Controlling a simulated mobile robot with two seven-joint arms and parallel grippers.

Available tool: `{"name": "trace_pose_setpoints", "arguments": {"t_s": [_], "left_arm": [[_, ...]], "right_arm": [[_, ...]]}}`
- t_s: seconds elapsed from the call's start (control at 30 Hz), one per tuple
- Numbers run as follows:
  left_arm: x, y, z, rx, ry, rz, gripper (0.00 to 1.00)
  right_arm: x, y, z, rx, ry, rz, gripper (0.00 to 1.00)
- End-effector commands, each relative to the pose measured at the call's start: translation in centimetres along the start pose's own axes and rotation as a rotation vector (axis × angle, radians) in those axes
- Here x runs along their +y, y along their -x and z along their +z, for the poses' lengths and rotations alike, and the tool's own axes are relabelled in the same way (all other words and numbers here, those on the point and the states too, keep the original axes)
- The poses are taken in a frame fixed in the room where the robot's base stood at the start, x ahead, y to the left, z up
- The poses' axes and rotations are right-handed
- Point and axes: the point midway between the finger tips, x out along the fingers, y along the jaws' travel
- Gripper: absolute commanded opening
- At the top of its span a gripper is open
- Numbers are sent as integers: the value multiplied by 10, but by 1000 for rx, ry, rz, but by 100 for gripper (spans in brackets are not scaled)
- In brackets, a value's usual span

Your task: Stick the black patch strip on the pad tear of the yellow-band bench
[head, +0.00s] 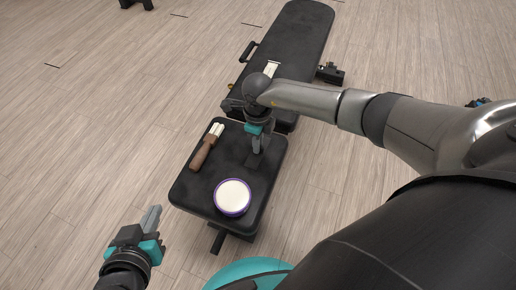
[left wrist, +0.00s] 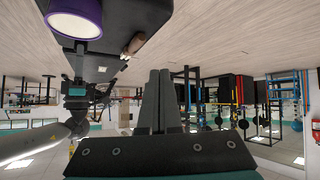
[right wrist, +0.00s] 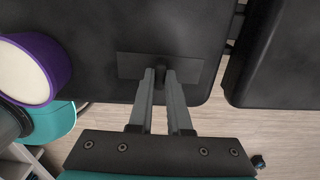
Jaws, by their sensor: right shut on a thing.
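The black patch strip (right wrist: 130,66) is a dark flat rectangle with a small raised grip in the right wrist view. My right gripper (right wrist: 160,72) is shut on that grip. In the head view my right gripper (head: 257,150) is over the near seat pad (head: 190,196) of the black bench, with the strip (head: 252,161) below its fingertips. I cannot tell whether the strip touches the pad. A pale mark (head: 271,69) shows on the long back pad (head: 298,40), partly behind my arm; it may be the tear. No yellow band is clear. My left gripper (head: 152,217) is shut and empty, off the seat's near left side.
A wooden-handled brush (head: 202,154) with white tips lies on the seat's left. A purple-rimmed tub with a pale top (head: 232,197) stands at its near edge. A gap separates the seat from the back pad.

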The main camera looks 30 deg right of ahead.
Motion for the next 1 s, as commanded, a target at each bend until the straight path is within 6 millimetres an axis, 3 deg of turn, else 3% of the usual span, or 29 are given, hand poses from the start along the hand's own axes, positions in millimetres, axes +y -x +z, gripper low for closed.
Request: {"name": "trace_pose_setpoints", "arguments": {"t_s": [0.57,1.0], "left_arm": [[-5,4,2,-53,-4,-14,0],[-31,33,18,-311,-2,-90,0]], "right_arm": [[0,7,0,-1,0,-1,0],[-1,39,0,-1,0,-1,0]]}}
